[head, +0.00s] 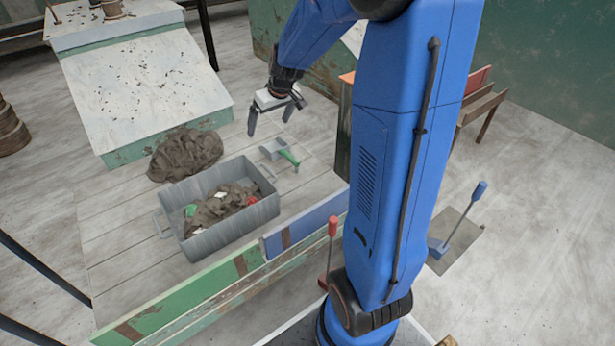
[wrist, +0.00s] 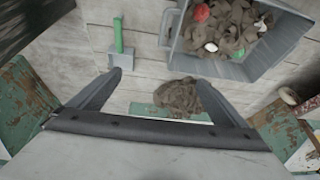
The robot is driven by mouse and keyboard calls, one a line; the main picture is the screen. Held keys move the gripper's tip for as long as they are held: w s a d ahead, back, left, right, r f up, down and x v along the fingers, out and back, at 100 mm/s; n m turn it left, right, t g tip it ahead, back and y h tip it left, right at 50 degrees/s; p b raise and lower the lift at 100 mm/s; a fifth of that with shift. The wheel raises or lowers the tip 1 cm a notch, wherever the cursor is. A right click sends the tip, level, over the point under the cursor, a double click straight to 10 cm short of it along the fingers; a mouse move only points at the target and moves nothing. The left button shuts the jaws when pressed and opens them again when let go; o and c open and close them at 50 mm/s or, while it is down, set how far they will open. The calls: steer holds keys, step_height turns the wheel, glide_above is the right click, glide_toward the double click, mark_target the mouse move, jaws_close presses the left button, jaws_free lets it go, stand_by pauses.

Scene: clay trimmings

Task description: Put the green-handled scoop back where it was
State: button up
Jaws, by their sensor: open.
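The green-handled scoop (head: 289,157) lies on the pale boards just right of the grey tub's far corner. In the wrist view the scoop's green handle (wrist: 118,35) and grey end show beyond the left fingertip. My gripper (head: 270,127) is open and empty, above the boards and a little beyond the scoop, apart from it. Its two spread fingers (wrist: 160,79) frame only boards and part of a clay heap in the wrist view. The grey tub (head: 190,243) holds brown clay trimmings with green, white and red bits; it also shows in the wrist view (wrist: 232,72).
A brown clay heap (head: 185,153) lies behind the tub, before a sloped, speckled board (head: 140,90). Green (head: 180,303) and blue (head: 305,225) boards form a low barrier in front. A red-handled tool (head: 332,229) and a blue-handled tool (head: 460,218) stand near my arm.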

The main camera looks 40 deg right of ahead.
steer(key=s+a+r, duration=0.4)
steer(key=s, duration=0.5)
steer(key=s+a+r, duration=0.4)
steer(key=s+r, duration=0.1)
steer(key=s, duration=0.4)
steer(key=s+a, duration=0.1)
steer(key=s, duration=1.6)
steer(key=shift+a+m+h, duration=0.35)
steer(key=shift+m+h, duration=0.05)
steer(key=shift+f, duration=0.1)
